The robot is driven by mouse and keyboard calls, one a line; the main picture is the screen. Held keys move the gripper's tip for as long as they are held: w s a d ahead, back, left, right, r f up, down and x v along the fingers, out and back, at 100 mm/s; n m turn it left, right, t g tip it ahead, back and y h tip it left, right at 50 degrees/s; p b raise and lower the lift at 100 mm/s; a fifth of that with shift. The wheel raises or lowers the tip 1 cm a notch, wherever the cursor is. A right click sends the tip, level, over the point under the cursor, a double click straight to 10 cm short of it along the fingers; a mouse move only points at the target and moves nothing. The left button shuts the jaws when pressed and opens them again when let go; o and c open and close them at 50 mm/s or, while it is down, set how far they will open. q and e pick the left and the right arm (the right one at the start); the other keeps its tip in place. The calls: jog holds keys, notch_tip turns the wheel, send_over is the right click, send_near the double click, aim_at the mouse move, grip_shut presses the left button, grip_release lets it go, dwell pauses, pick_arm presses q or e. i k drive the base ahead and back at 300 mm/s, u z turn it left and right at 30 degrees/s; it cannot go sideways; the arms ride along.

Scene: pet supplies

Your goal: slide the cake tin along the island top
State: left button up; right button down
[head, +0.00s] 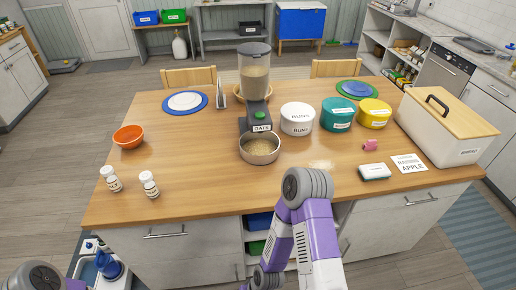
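Three round lidded tins stand in a row on the wooden island top (200,190). They are a white tin (298,118) with dark lettering, a teal tin (337,114) and a yellow tin (374,113). The labels on the teal and yellow tins are too small to read, so I cannot tell which tin is the cake tin. My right arm rises in front of the island's near edge, with a grey joint over the top. Part of my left arm shows at the bottom left corner. Neither gripper shows.
An oats dispenser (254,83) stands over a bowl of oats (260,148), left of the white tin. A bread bin (445,126), pink item (370,145) and small grey-white box (374,172) are right. An orange bowl (129,136) and two bottles (149,184) are left.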

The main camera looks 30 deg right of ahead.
aim_at(258, 147)
jog(key=z, duration=0.6)
jog(key=k, duration=0.05)
jog(key=z, duration=0.3)
